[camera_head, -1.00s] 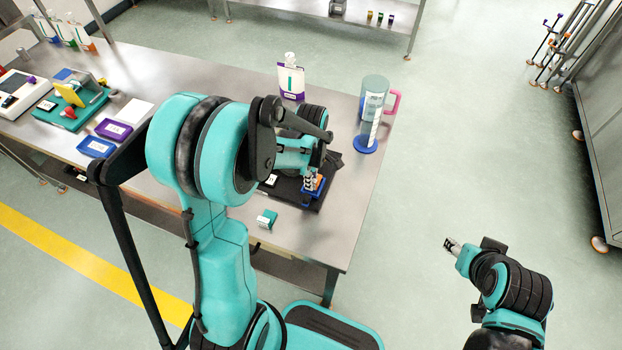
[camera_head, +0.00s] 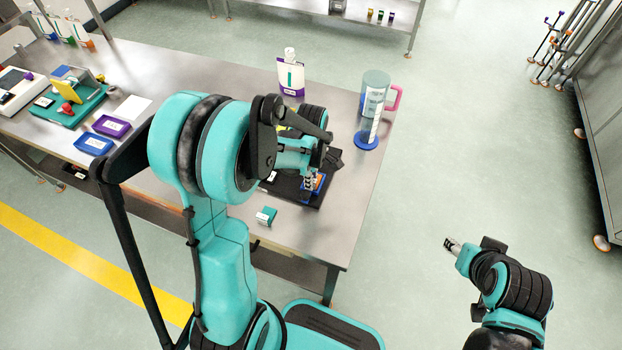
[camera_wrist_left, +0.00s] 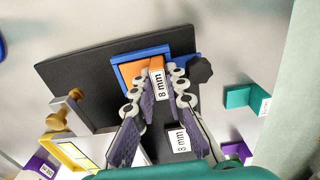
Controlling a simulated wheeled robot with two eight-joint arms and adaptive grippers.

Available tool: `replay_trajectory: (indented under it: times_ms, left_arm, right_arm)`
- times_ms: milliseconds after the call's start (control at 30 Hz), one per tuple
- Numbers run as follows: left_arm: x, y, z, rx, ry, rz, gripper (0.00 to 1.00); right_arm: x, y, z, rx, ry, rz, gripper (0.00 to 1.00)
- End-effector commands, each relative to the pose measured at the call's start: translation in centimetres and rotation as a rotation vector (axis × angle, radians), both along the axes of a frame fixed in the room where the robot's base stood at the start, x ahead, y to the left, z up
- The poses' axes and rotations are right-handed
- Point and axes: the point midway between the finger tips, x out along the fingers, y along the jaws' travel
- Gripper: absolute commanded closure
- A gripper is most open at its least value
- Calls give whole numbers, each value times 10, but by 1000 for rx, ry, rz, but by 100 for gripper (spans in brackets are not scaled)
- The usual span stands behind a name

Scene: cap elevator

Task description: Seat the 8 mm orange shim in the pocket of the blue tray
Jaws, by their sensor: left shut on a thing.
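The orange shim (camera_wrist_left: 157,66) with a white "8 mm" label is between the fingertips of my left gripper (camera_wrist_left: 158,92). The shim is at the blue tray (camera_wrist_left: 152,51), inside or just over its pocket; I cannot tell if it sits flat. More orange shows beside the left finger.
The blue tray stands on a black plate (camera_wrist_left: 88,68) with a second "8 mm" label and a brass clamp-like part (camera_wrist_left: 66,107). A teal block (camera_head: 266,215) lies in front. A clear jug (camera_head: 373,98) and a pouch (camera_head: 291,78) stand behind. The right front table is clear.

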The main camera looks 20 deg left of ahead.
Motion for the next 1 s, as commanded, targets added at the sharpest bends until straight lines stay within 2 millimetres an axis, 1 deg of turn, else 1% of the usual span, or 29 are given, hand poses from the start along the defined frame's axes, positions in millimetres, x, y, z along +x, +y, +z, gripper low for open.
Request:
replay_trajectory:
  times_ms: [200, 233, 267, 300, 333, 633, 733, 867, 1000]
  left_arm:
    - [0, 0, -2, 0, 0, 0, 100]
    - [0, 0, -2, 0, 0, 0, 85]
    - [0, 0, -2, 0, 0, 0, 77]
    - [0, 0, -2, 0, 0, 0, 66]
    - [0, 0, -2, 0, 0, 0, 63]
    - [0, 0, -2, 0, 0, 0, 63]
    - [0, 0, 2, 0, 0, 0, 63]
    - [0, 0, 20, 0, 0, 0, 63]
    - [0, 0, 51, 0, 0, 0, 63]
  right_arm:
    - [0, 0, -2, 0, 0, 0, 55]
    - [0, 0, -2, 0, 0, 0, 55]
    - [0, 0, -2, 0, 0, 0, 55]
    - [0, 0, -2, 0, 0, 0, 55]
    - [0, 0, -2, 0, 0, 0, 55]
    - [0, 0, -2, 0, 0, 0, 55]
    - [0, 0, -2, 0, 0, 0, 55]
    - [0, 0, -2, 0, 0, 0, 55]
    - [0, 0, -2, 0, 0, 0, 55]
